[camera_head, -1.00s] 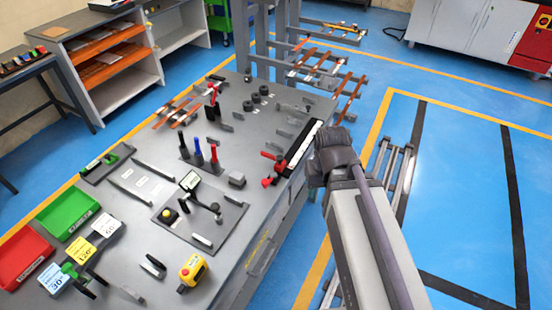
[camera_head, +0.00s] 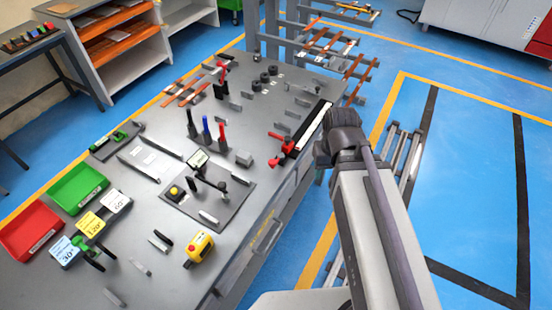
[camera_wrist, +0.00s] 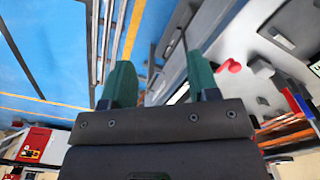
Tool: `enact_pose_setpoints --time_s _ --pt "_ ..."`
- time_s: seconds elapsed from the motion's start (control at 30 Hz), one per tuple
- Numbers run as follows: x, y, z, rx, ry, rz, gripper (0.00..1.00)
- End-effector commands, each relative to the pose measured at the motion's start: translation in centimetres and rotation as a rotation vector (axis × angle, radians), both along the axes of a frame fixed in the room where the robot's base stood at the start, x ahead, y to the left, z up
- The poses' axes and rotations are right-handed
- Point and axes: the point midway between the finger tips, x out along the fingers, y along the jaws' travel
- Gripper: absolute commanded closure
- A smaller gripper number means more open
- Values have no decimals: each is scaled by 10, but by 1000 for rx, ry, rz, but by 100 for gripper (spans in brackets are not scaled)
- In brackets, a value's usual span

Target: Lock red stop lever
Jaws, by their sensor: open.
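A red stop with a lever (camera_head: 282,150) sits at the right edge of the grey workbench, beside a black-and-white scale bar. In the wrist view a red lever part (camera_wrist: 230,67) shows just right of my right fingertip, apart from it. My gripper (camera_wrist: 160,78) has two green fingers spread apart with nothing between them. The fingers hang over the bench edge and blue floor in that view. In the head view my gripper is hidden behind my own arm, just right of the bench edge. I cannot tell the lever's exact position.
The workbench (camera_head: 140,205) holds red, blue and black upright handles (camera_head: 206,130), a red-handled clamp (camera_head: 221,70), a yellow control box (camera_head: 200,247) and green (camera_head: 78,187) and red bins (camera_head: 30,232). A rack with copper bars (camera_head: 335,50) stands behind.

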Motion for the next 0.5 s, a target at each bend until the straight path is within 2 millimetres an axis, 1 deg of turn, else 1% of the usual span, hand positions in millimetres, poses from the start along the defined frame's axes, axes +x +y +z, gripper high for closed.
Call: enact_pose_setpoints --time_s 0.03,0.07,0.13,0.17,0.23,0.27,0.3,0.33,0.4,0.47,0.5 --pt "0 0 0 0 0 0 48" --pt "0 -1 -2 0 0 -2 51" --pt "0 -7 -13 0 0 -18 58" --pt "1 -12 -21 0 0 -30 61" --pt "10 -23 -46 50 -6 -77 67" --pt "17 -24 -58 105 -18 -106 70" --pt "28 -23 -70 200 -41 -155 74" --pt "37 -21 -73 275 -60 -192 77" --pt "55 -13 -72 436 -103 -269 84" --pt "68 -4 -62 555 -130 -321 89" --pt "75 3 -53 619 -142 -345 93"
